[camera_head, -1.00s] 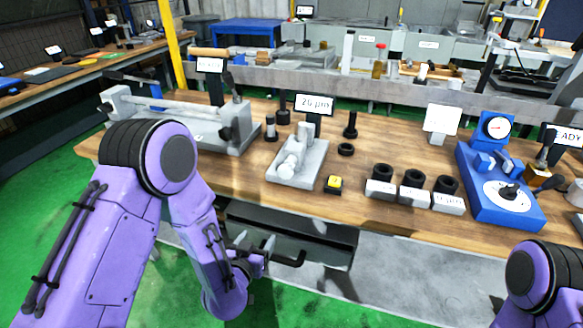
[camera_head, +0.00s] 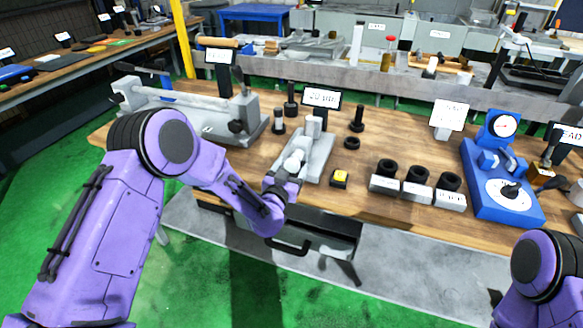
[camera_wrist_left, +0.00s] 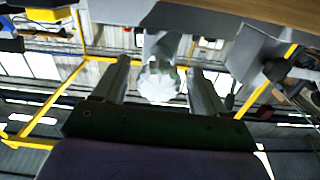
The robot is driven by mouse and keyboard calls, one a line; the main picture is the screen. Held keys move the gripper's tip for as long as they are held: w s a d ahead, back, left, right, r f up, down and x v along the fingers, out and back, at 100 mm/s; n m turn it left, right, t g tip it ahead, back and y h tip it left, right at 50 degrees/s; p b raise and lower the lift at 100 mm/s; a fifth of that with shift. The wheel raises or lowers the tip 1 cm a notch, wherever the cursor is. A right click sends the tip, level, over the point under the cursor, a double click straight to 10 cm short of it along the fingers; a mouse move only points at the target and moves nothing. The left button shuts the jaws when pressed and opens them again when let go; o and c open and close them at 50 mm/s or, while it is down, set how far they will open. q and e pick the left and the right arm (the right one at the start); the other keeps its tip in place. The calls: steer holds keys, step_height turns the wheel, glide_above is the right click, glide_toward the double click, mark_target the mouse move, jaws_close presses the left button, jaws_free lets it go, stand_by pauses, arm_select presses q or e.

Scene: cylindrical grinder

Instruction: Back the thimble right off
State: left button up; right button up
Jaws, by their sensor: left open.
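The thimble (camera_head: 293,163) is a pale, rounded cylinder at the near end of a grey block fixture (camera_head: 318,157) on the wooden bench. My left gripper (camera_head: 285,178) is at the near end of the thimble, partly hiding it. In the left wrist view the pale, ridged end of the thimble (camera_wrist_left: 160,84) sits between the two fingers of my left gripper (camera_wrist_left: 160,88). The fingers are open, with a gap showing on each side of it. Only part of my right arm shows at the lower right; its gripper is out of view.
A small display (camera_head: 322,97) stands behind the fixture. A yellow-topped button (camera_head: 340,177) is just right of it. Black rings on grey blocks (camera_head: 417,182) and a blue gauge stand (camera_head: 497,185) are farther right. A long grey bench machine (camera_head: 185,110) is at the left.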

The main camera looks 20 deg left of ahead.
arm_select(q)
steer(key=c, duration=1)
